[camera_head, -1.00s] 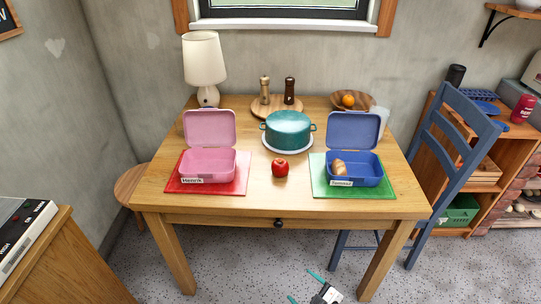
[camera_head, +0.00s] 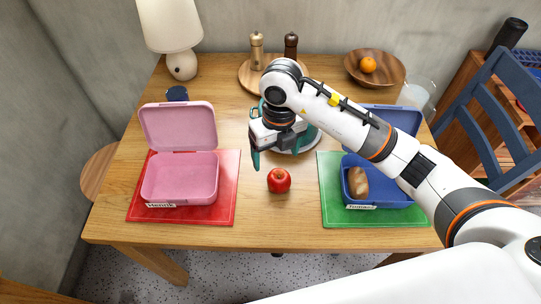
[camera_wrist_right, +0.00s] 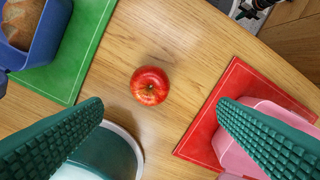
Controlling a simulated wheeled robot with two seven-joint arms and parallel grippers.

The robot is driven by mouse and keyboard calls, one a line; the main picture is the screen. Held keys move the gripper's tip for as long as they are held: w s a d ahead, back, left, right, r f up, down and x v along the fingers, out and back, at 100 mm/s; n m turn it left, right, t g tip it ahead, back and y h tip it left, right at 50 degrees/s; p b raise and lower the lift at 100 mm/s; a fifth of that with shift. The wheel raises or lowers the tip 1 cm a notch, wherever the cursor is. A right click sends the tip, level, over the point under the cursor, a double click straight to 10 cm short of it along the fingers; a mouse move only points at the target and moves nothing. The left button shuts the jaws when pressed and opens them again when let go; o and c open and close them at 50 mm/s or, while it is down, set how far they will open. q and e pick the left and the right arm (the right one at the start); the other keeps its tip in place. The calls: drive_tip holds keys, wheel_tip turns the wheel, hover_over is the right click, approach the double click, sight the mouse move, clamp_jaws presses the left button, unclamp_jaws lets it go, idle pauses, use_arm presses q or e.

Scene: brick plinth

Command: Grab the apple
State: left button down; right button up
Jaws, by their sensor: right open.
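A red apple (camera_head: 279,180) sits upright on the wooden table, between a red mat and a green mat. It also shows in the right wrist view (camera_wrist_right: 149,86), on bare wood between the two teal fingers. My right gripper (camera_head: 283,150) is open and empty, above the table just behind the apple in the head view. Its fingers are well apart in the wrist view and do not touch the apple. My left gripper is not in view.
An open pink lunchbox (camera_head: 180,180) stands on the red mat (camera_head: 228,190). An open blue lunchbox (camera_head: 400,217) holding bread (camera_head: 357,182) stands on the green mat (camera_head: 331,190). My right arm partly hides the teal pot behind. The wood around the apple is clear.

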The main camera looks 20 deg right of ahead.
sight(280, 176)
drive_tip(key=shift+w+d+h, duration=0.25)
drive_tip(key=shift+h, duration=0.05)
drive_tip(key=f, duration=0.5)
drive_tip(key=shift+s+f, duration=0.2)
drive_tip(key=shift+f, duration=0.15)
drive_tip(key=shift+d+f+p, duration=0.1)
drive_tip(key=shift+f+p, duration=0.25)
drive_tip(key=shift+f, duration=0.3)
wheel_tip(280, 176, down, 4)
drive_tip(key=shift+d+r, duration=0.15)
drive_tip(key=shift+r, duration=0.1)
drive_tip(key=shift+f, duration=0.4)
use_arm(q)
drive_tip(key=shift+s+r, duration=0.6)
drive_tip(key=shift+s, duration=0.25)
use_arm(e)
drive_tip(key=shift+c, duration=0.2)
